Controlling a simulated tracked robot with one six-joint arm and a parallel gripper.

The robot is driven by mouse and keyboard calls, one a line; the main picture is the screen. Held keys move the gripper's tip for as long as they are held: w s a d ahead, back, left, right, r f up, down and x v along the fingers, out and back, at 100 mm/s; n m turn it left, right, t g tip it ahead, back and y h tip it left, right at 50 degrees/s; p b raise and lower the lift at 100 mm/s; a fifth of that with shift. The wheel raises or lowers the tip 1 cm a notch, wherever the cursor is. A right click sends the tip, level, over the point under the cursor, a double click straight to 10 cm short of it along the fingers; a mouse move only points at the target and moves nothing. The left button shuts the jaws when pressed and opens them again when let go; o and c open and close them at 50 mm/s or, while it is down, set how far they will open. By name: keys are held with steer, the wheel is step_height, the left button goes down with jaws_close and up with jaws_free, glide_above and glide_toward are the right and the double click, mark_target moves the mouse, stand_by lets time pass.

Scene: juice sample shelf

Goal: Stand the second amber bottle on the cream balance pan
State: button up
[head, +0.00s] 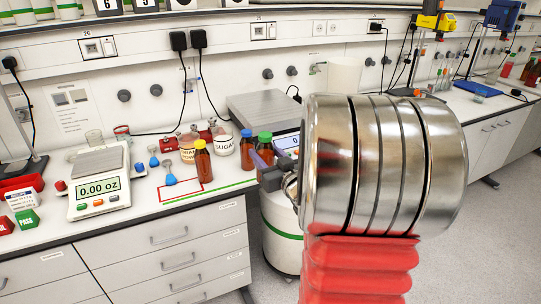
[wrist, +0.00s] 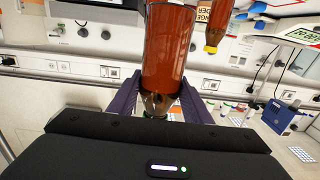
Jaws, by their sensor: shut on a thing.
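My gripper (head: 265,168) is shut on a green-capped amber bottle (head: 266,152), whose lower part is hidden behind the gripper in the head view. In the wrist view, the bottle (wrist: 168,50) appears upside down between the purple fingers (wrist: 159,97). Whether it touches the bench is unclear. A blue-capped amber bottle (head: 247,157) stands just left of it. A third amber bottle (head: 203,163), with a yellow-orange cap, stands further left and also shows in the wrist view (wrist: 216,36). The balance (head: 100,196) is at the left, reading 0.00 oz. Its pan (head: 98,161) looks empty.
Sugar jar (head: 223,143) and another labelled jar (head: 187,148) stand behind the bottles. Blue-handled tools (head: 170,178) lie near a red outlined square (head: 181,191) between the balance and the bottles. A large grey-topped scale (head: 264,110) stands behind. My arm covers the right middle.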

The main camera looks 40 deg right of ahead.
steer(key=w+a+f+n+y, duration=0.1)
steer(key=w+a+f, duration=0.2)
steer(key=a, duration=0.7)
steer(key=w+a+f+n+y, duration=0.1)
steer(key=w+a+f, duration=0.3)
steer(key=a, duration=0.7)
steer(key=w+a+f+n+y, duration=0.1)
steer(key=w+a+f, duration=0.3)
steer(key=a, duration=0.7)
steer(key=shift+f+y, duration=0.65)
steer(key=shift+y, duration=0.15)
